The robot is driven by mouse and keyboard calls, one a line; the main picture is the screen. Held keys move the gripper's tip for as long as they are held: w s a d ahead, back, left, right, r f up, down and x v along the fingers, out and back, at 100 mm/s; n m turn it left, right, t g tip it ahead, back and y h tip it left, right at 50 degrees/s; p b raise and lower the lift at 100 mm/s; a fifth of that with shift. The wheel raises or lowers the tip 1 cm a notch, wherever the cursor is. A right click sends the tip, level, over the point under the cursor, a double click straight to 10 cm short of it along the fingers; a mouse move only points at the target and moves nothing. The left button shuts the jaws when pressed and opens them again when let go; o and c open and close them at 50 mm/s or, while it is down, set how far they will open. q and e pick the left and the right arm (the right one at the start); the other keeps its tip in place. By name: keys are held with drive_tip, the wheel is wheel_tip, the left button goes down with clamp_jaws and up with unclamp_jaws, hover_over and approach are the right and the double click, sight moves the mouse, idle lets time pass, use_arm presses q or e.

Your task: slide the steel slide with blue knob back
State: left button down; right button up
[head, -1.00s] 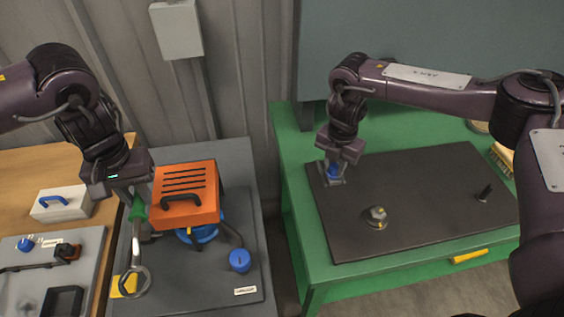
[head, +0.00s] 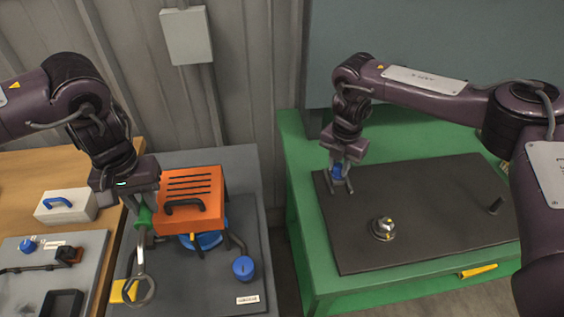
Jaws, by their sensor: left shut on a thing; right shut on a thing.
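I cannot make out the steel slide for certain. A round blue knob (head: 27,245) sits on a grey plate (head: 88,270) at the far left, apart from both grippers. My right gripper (head: 341,188) points down at the left part of a dark mat (head: 440,215), shut on a small blue piece (head: 337,171) mostly hidden between its fingers. My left gripper (head: 146,205) is shut on a green-handled tool (head: 144,217) with a steel ring at its lower end. The ring hangs over a yellow block (head: 123,291), left of an orange box.
The orange box (head: 212,216) with a black handle stands beside my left gripper. A round metal part (head: 383,228) and a dark peg (head: 495,206) are on the mat, with clear room between. A gap separates the green bench (head: 300,190).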

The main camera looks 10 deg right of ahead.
sight(339, 165)
drive_tip(key=shift+w, duration=0.2)
drive_tip(key=o, duration=0.8)
drive_tip(key=shift+o, duration=0.2)
drive_tip(key=shift+r, duration=0.1)
use_arm(q)
wheel_tip(339, 165, up, 6)
drive_tip(key=p, duration=0.6)
drive_tip(key=shift+r, duration=0.15)
use_arm(e)
wheel_tip(339, 165, up, 7)
